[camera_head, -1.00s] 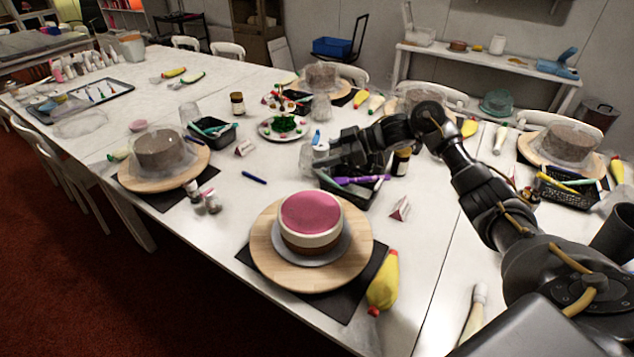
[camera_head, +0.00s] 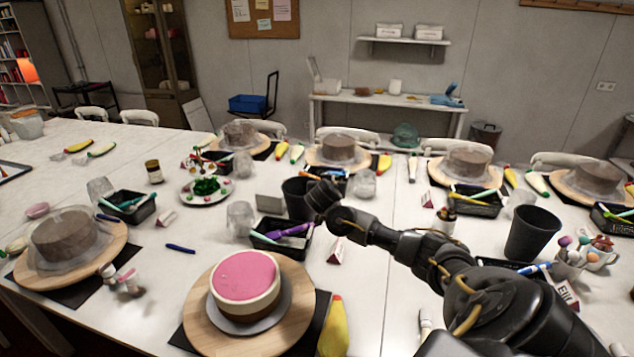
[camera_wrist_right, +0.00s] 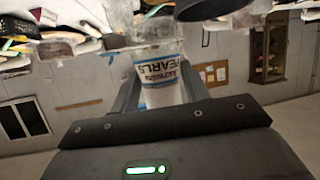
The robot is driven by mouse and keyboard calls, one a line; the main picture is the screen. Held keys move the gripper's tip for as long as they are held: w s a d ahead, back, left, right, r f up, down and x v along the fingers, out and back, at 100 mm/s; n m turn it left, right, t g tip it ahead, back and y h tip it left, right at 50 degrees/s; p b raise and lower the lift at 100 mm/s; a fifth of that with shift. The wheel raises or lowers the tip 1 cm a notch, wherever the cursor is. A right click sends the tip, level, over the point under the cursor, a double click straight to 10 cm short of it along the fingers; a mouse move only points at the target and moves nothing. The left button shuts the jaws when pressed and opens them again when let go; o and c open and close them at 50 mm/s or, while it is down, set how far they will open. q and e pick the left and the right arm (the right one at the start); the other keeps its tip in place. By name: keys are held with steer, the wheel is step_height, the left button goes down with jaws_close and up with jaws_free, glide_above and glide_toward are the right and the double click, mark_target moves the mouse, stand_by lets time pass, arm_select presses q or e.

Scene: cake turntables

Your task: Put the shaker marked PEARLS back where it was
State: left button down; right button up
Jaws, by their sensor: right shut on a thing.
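In the right wrist view the room and the lettering appear upside down, so the shaker looks roughly upright. In the head view my right gripper (camera_head: 320,194) is over the middle of the table, beside a dark cup (camera_head: 296,200); I cannot make out the shaker there. My left gripper is not in view.
A pink-topped cake (camera_head: 245,280) stands on the front turntable (camera_head: 212,322). A black tool tray (camera_head: 283,246), a clear glass (camera_head: 240,218) and a folded card (camera_head: 336,250) crowd the gripper's surroundings. Bare table (camera_head: 180,272) lies between the left and front turntables.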

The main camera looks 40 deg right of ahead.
steer(key=s+a+r+n+t+y, duration=0.1)
steer(key=s+a+r+n+y, duration=0.1)
steer(key=a, duration=1.1)
steer(key=s+a+r+n+t+y, duration=0.2)
steer(key=a+r, duration=0.5)
steer(key=a, duration=0.6)
steer(key=s+a+r+n+t+y, duration=0.1)
steer(key=s+a+r+n+y, duration=0.3)
steer(key=a, duration=0.9)
steer(key=shift+a+r+n+t+y, duration=0.25)
steer(key=shift+n+t+y, duration=0.15)
steer(key=shift+n+y, duration=0.65)
